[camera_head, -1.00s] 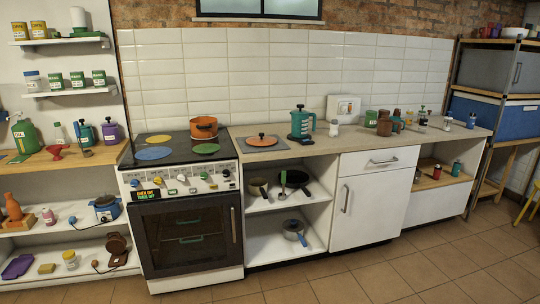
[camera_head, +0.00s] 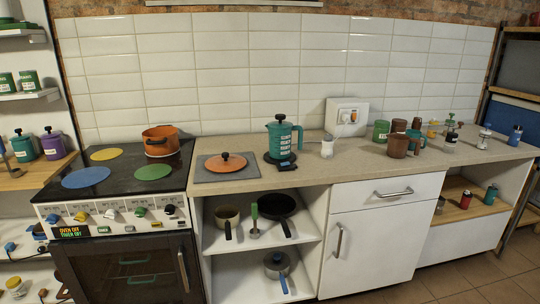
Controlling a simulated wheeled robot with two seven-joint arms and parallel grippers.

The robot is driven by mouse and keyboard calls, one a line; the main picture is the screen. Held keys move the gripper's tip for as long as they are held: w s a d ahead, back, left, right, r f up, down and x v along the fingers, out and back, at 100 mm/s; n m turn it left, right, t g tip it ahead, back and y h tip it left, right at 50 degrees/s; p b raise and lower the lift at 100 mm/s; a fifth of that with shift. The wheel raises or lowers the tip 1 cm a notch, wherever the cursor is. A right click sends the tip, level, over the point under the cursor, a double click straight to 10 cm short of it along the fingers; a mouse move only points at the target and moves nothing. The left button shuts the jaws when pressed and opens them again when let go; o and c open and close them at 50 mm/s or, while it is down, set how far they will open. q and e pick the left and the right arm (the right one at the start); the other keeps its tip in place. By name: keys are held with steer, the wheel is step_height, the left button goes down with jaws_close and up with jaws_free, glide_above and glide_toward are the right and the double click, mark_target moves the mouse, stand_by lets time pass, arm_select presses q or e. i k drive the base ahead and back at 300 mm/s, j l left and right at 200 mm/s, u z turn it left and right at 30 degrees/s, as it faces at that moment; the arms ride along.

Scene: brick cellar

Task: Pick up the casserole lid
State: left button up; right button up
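The casserole lid (camera_head: 226,163) is orange with a dark knob on top. It lies flat on a grey square plate (camera_head: 212,176) set in the counter, just right of the stove. An open orange casserole pot (camera_head: 160,140) stands at the back right of the black stove top. Neither of my grippers shows in the head view.
A teal coffee pot (camera_head: 280,140) stands on a dark base right of the lid, with a small white cup (camera_head: 327,147) beyond it. Brown mugs (camera_head: 399,145) and a green jar (camera_head: 381,130) stand farther right. The counter (camera_head: 350,172) is clear along its front edge.

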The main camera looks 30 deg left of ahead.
mark_target(225, 163)
steer(key=i+u, duration=0.15)
steer(key=i, duration=0.25)
steer(key=i+l+u, duration=0.15)
steer(key=i, duration=0.25)
steer(key=i+l+u, duration=0.15)
steer(key=i, duration=0.25)
